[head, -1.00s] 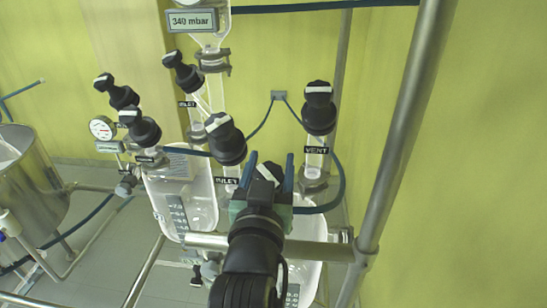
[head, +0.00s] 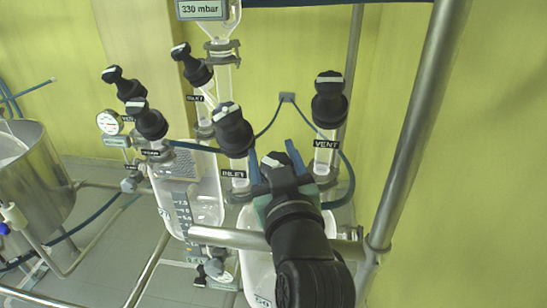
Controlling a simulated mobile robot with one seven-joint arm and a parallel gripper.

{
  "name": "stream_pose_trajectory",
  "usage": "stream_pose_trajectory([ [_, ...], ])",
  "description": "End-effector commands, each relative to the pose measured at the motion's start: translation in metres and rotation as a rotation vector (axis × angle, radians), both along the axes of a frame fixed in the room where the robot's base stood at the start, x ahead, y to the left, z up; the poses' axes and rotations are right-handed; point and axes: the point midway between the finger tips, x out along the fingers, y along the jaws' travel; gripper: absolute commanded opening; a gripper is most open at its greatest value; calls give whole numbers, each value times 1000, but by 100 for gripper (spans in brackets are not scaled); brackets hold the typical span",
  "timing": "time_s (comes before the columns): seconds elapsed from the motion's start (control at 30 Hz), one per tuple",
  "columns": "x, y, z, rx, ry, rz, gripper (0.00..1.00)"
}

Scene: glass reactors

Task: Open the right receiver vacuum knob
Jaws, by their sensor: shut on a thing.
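My gripper (head: 275,168) has its two blue fingers on either side of a black knob (head: 274,159) with a white stripe on top, and is shut on it. This knob stands at the front of the right receiver (head: 258,275), between the knob labelled INLET (head: 233,128) and the one labelled VENT (head: 329,98). My gripper hides the held knob's lower part and any label, so I cannot read its name. My wrist also covers much of the right receiver.
The left receiver (head: 205,212) has its own black knobs and a round gauge (head: 109,122). A display (head: 202,9) reads 330 mbar. A steel post (head: 415,130) and a horizontal rail (head: 228,238) stand close to my arm. A steel vessel (head: 35,185) is at far left.

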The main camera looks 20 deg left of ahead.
Motion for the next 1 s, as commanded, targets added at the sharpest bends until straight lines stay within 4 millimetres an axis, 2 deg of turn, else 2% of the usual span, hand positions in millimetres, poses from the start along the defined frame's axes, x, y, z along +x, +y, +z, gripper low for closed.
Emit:
stream_pose_trajectory([
  [0.23, 0, -1, -1, -2, 2, -2, 6],
  [0.27, 0, -1, -1, -2, 2, -2, 65],
  [0.4, 0, 0, -1, -2, 2, -1, 90],
  [0.77, -2, -2, -1, 0, 1, -1, 92],
  [0.87, -9, -7, -2, 1, 0, -2, 92],
  [1.0, -28, -20, -4, 1, -1, -4, 92],
])
